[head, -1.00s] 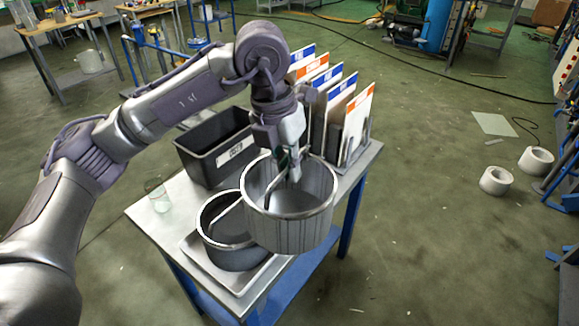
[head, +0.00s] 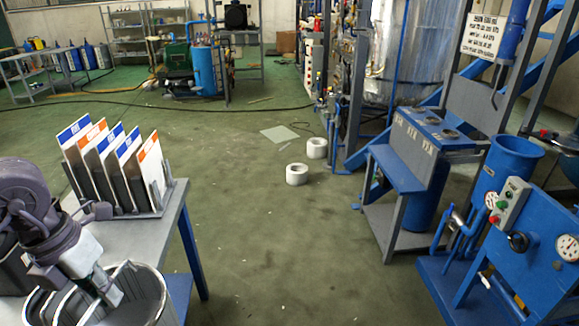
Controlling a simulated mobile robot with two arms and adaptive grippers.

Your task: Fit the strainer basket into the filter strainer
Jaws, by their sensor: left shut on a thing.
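The strainer basket (head: 150,304), a round grey metal basket with an open top, is at the bottom left of the head view, partly cut off by the lower edge. My left gripper (head: 112,296) reaches down into its mouth and is shut on it; the exact grip on the handle is hard to make out. An open-topped blue cylinder (head: 508,158) on the right, beside a gauge panel, looks like the filter strainer. It stands well apart from the basket. My right gripper is not in view.
A metal table (head: 172,215) at the left carries a rack of upright boards (head: 118,170). A blue and grey stand (head: 412,155) is left of the blue cylinder. Two white rolls (head: 297,173) lie on the floor.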

